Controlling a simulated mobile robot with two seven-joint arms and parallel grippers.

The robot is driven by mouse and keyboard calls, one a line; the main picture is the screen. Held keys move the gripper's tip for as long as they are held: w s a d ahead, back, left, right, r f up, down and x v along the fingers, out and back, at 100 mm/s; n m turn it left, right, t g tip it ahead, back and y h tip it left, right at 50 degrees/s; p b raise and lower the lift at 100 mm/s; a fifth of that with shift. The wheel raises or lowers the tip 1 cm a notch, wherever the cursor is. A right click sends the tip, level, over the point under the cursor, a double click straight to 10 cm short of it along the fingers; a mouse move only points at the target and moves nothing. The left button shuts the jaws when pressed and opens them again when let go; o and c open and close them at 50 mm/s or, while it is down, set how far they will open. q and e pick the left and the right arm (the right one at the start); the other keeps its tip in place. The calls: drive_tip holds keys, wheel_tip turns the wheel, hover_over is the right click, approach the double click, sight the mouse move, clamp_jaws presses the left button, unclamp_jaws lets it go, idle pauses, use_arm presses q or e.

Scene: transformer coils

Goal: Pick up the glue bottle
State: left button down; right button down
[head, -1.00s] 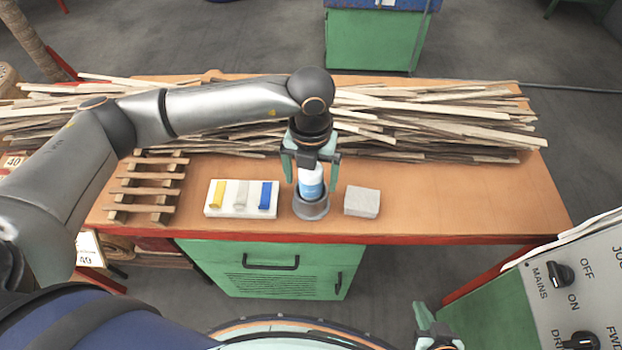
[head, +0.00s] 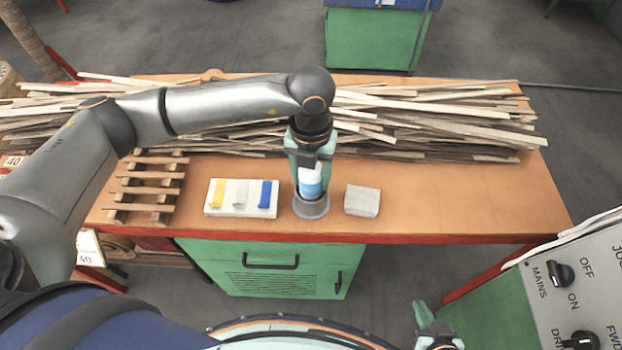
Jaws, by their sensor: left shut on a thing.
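The glue bottle (head: 311,187) is blue with a white top and stands upright in a round grey holder (head: 311,209) on the workbench. My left gripper (head: 310,173) reaches down from above and is shut on the upper part of the bottle. The fingers hide part of the bottle's top, and the holder hides its base. My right gripper (head: 434,330) shows only in part at the bottom edge, and its finger state is unclear.
On the bench (head: 450,205), a white tray (head: 240,213) with yellow, grey and blue pieces lies left of the holder. A grey block (head: 362,201) lies close on its right. A small wooden rack (head: 148,187) and wood strips (head: 430,120) lie left and behind. The right side is clear.

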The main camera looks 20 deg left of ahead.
use_arm(q)
drive_tip(key=shift+r, duration=0.2)
drive_tip(key=shift+r, duration=0.25)
wheel_tip(320, 180, up, 2)
drive_tip(key=shift+w+r+b, duration=0.1)
drive_tip(key=shift+b, duration=0.3)
drive_tip(key=s+a+r, duration=0.2)
drive_tip(key=s+r, duration=0.8)
drive_tip(key=s, duration=0.3)
wheel_tip(320, 180, up, 8)
drive_tip(key=s+p, duration=0.1)
drive_tip(key=p, duration=0.3)
drive_tip(key=shift+f, duration=0.25)
drive_tip(key=shift+a, duration=0.1)
